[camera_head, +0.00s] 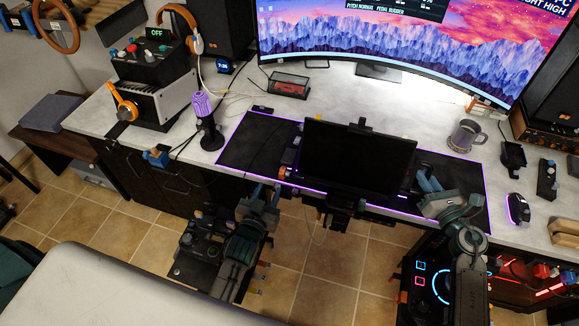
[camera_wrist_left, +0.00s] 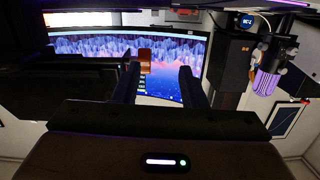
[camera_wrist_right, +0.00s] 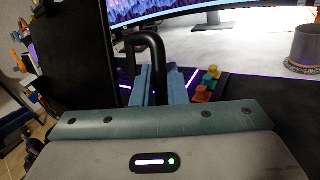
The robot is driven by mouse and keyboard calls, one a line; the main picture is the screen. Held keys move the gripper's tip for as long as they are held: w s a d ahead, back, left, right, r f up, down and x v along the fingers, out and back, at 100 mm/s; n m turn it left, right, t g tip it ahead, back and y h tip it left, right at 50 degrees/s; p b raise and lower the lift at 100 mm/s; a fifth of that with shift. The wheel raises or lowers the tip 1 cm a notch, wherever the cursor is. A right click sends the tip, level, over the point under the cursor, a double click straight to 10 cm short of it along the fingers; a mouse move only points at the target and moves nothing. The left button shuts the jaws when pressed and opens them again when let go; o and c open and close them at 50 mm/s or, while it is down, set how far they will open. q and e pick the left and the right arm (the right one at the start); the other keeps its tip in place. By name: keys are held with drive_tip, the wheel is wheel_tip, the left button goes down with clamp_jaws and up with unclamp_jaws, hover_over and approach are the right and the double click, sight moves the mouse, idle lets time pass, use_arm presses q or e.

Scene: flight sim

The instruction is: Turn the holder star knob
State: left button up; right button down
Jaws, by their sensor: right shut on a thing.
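A dark flat screen (camera_head: 358,158) stands on its holder at the desk's front middle, with a black clamp (camera_head: 361,125) at its top edge. I cannot make out the star knob clearly in any view. My right gripper (camera_head: 428,180) is at the screen's right side. In the right wrist view its blue fingers (camera_wrist_right: 160,85) are closed around a black bent bar (camera_wrist_right: 157,48). My left gripper (camera_head: 268,192) is at the desk's front edge, left of the screen. In the left wrist view its fingers (camera_wrist_left: 160,82) are apart and nothing is held.
A purple microphone (camera_head: 205,120) stands left of the dark mat (camera_head: 250,140). A grey mug (camera_head: 466,135) and a mouse (camera_head: 518,208) are on the right. A large curved monitor (camera_head: 420,50) stands behind. A black box with small controls (camera_head: 210,245) is beneath my left arm.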

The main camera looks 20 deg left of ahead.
sight(283, 172)
use_arm(q)
drive_tip(key=shift+t+h, duration=0.3)
drive_tip(key=shift+t, duration=0.5)
drive_tip(key=w, duration=0.3)
drive_tip(key=w+d, duration=0.1)
drive_tip(key=w, duration=0.2)
drive_tip(key=w+d, duration=0.1)
drive_tip(key=w, duration=0.2)
drive_tip(key=shift+w+r, duration=0.35)
drive_tip(key=shift+w, duration=0.05)
clamp_jaws()
